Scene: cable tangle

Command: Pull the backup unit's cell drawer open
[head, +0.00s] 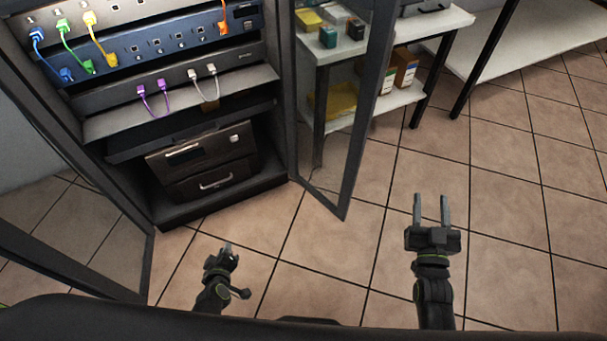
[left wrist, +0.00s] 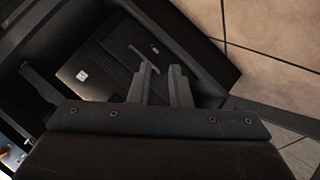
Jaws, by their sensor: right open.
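The backup unit (head: 203,160) is a dark box low in the open rack. Its cell drawer (head: 212,181) is the lower front and looks shut, with a pale bar handle (head: 215,183). In the left wrist view the unit's front shows a small white square (left wrist: 82,75), and a pale bar, apparently the handle (left wrist: 140,53), lies beyond the fingers and is partly hidden by them. My left gripper (head: 228,246) is over the floor in front of the unit, apart from it. Its fingers in the left wrist view (left wrist: 161,68) have a gap with nothing between. My right gripper (head: 431,197) is open and empty, further right.
A glass rack door (head: 345,150) stands open to the right of the unit; another door frame (head: 75,250) is at the left. Coloured cables (head: 98,40) hang on the units above. A shelf table (head: 425,22) stands behind. The tiled floor is clear.

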